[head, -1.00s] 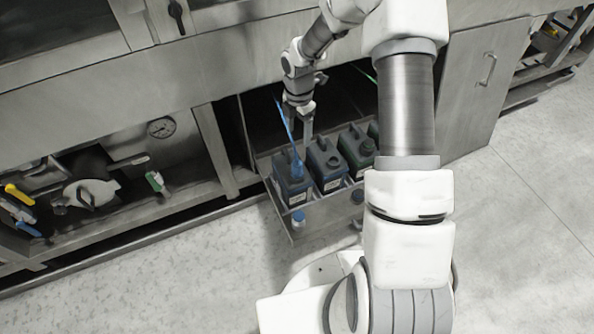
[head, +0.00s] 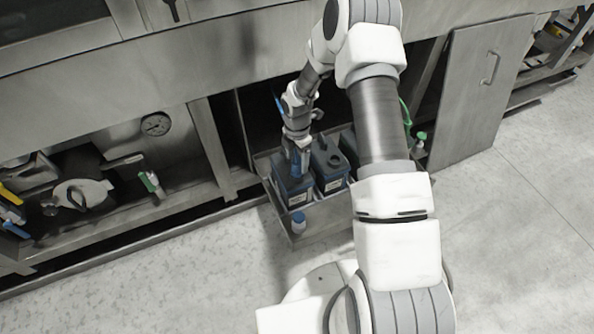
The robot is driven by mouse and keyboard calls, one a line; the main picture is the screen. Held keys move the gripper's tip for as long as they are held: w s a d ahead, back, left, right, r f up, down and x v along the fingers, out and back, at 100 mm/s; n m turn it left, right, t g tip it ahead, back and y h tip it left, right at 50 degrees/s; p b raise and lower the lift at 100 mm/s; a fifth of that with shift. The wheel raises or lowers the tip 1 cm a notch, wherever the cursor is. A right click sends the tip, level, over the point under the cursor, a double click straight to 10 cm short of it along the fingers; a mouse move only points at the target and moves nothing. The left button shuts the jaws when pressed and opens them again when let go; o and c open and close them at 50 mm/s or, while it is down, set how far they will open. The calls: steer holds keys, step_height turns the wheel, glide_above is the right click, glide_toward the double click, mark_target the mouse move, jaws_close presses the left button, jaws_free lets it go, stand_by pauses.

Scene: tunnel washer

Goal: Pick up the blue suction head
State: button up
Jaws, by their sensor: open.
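The blue suction head (head: 296,161) stands at the top of the leftmost dark canister (head: 293,188). Its blue hose (head: 279,104) shows up and to the left, beside my arm. My gripper (head: 299,165) points down at the suction head, with its open fingers around or just beside it. The fingers partly hide the head, and I cannot tell whether they touch it.
The canisters stand in a pulled-out metal tray (head: 328,222) under the washer. A blue-capped bottle (head: 298,223) is at its front left. A second canister (head: 329,167) is close on the right. A green head (head: 421,137) shows beyond my arm. The floor in front is clear.

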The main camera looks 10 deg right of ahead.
step_height(320, 180, down, 2)
steer(key=shift+f, duration=0.1)
jaws_close()
stand_by(0.4)
